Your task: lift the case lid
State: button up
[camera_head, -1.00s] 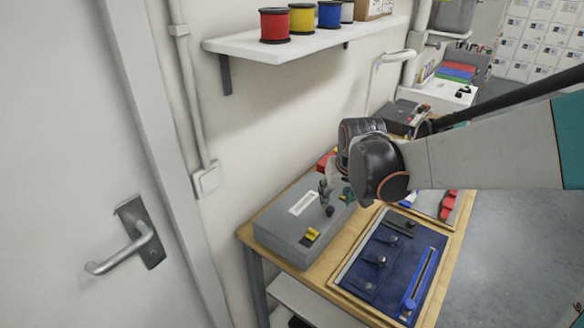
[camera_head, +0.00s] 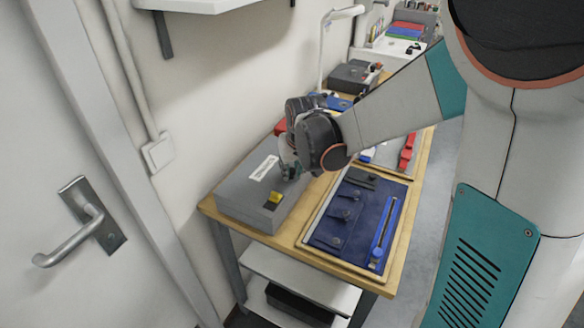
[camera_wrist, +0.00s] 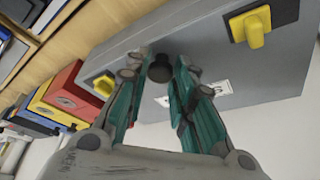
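The grey case (camera_head: 240,188) lies closed on the wooden bench at its near left end, with a white label (camera_head: 265,168) on top and a yellow latch (camera_head: 274,197). In the wrist view the case (camera_wrist: 215,50) fills the upper part, with one yellow latch (camera_wrist: 254,30) at upper right and another (camera_wrist: 104,86) at left. My gripper (camera_head: 291,173) is down at the case. In the wrist view its teal fingers (camera_wrist: 163,64) stand apart on either side of a black knob (camera_wrist: 160,69), with small gaps showing. Whether either finger touches the knob is unclear.
A framed board with a blue mat (camera_head: 355,222) lies right of the case. Red and yellow boxes (camera_wrist: 62,93) stand beyond the case. A dark grey box (camera_head: 352,76) sits farther back. A wall shelf (camera_head: 200,4) hangs above; a door handle (camera_head: 85,228) is at left.

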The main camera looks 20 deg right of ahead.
grip_shut()
jog(key=shift+w+a+r+p, duration=0.15)
jog(key=shift+r+p, duration=0.2)
jog(key=shift+r, duration=0.15)
jog(key=w+a+r+g+h+p, duration=0.3)
jog(key=w+a+r+p, duration=0.2)
jog(key=r, duration=0.3)
jog(key=shift+w+a+n+p, duration=0.3)
jog(key=shift+w+a+p, duration=0.15)
jog(key=shift+a, duration=0.1)
jog(key=shift+r, duration=0.1)
